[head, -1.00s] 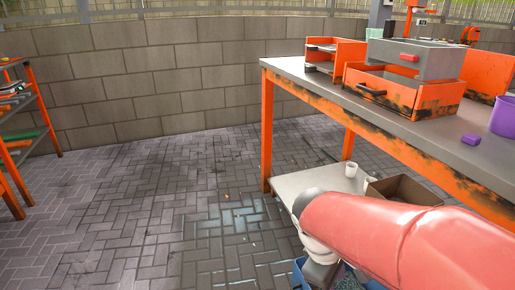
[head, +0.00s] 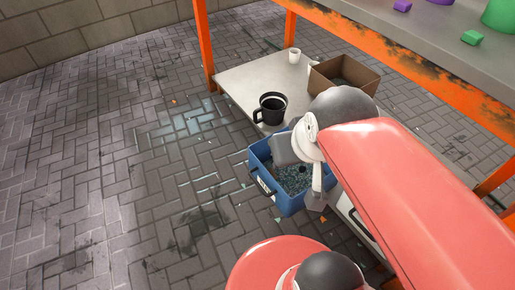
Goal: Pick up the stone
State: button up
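I cannot make out a separate stone with certainty. A blue bin (head: 256,154) stands low beside the bench, with dark, speckled bits (head: 292,180) inside. My red arm comes in from the lower right and hides part of the bin. My gripper (head: 317,198) hangs over the bin's right side, seen from behind and above. Its fingertips are not clear, so I cannot tell whether it is open or holds anything, or how high above the contents it is.
The bench's lower shelf (head: 238,84) bears a black mug (head: 268,110), a white cup (head: 294,55) and an open cardboard box (head: 325,85). The brick floor (head: 120,180) at left is open.

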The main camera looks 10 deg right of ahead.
aim_at(291, 194)
jog(key=i+l+z, duration=0.2)
jog(key=z, duration=0.15)
jog(key=k, duration=0.5)
jog(key=k+z, duration=0.2)
jog(key=z, duration=1.95)
jog(key=j+z, duration=0.1)
jog(key=z, duration=0.35)
jog(key=j+z, duration=0.1)
jog(key=z, duration=0.85)
jog(key=k+z, duration=0.1)
jog(key=z, duration=0.4)
jog(key=k+j, duration=0.25)
jog(key=k, duration=0.25)
jog(key=k+j, duration=0.3)
jog(key=k, duration=0.15)
jog(key=k+j+z, duration=0.1)
jog(key=k+j, duration=0.15)
jog(key=k, duration=0.25)
jog(key=k+j, duration=0.25)
jog(key=k, duration=0.2)
jog(key=k+j+z, duration=0.1)
jog(key=k, duration=0.4)
jog(key=j, duration=0.1)
